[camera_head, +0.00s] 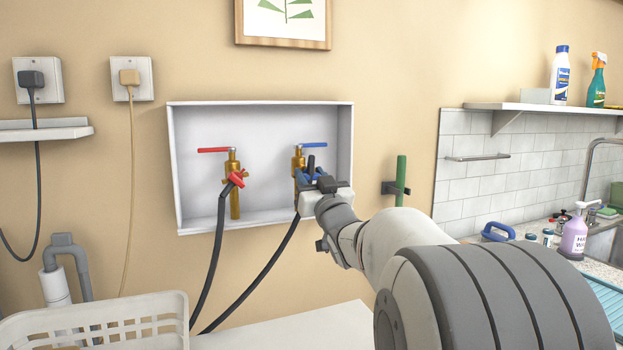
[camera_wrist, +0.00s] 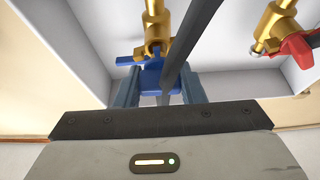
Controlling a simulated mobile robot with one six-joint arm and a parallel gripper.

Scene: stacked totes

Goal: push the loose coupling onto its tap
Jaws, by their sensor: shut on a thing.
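My gripper (camera_head: 314,180) is at the right tap in the wall box. In the wrist view its two blue-grey fingers (camera_wrist: 162,84) are shut on the blue coupling (camera_wrist: 153,73). A dark hose (camera_wrist: 183,52) runs from the coupling. The coupling's end is right at the mouth of the brass tap (camera_wrist: 157,25); I cannot tell whether it is fully seated. In the head view the right brass tap (camera_head: 298,160) has a blue lever (camera_head: 314,145), and my gripper hides most of the coupling.
The left brass tap (camera_head: 233,158) has a red lever (camera_head: 212,150) and a red coupling (camera_head: 237,179) with its own hose. The white wall box (camera_head: 261,105) surrounds both taps. A green-handled item (camera_head: 401,178) hangs to the right. A white basket (camera_head: 100,325) stands below left.

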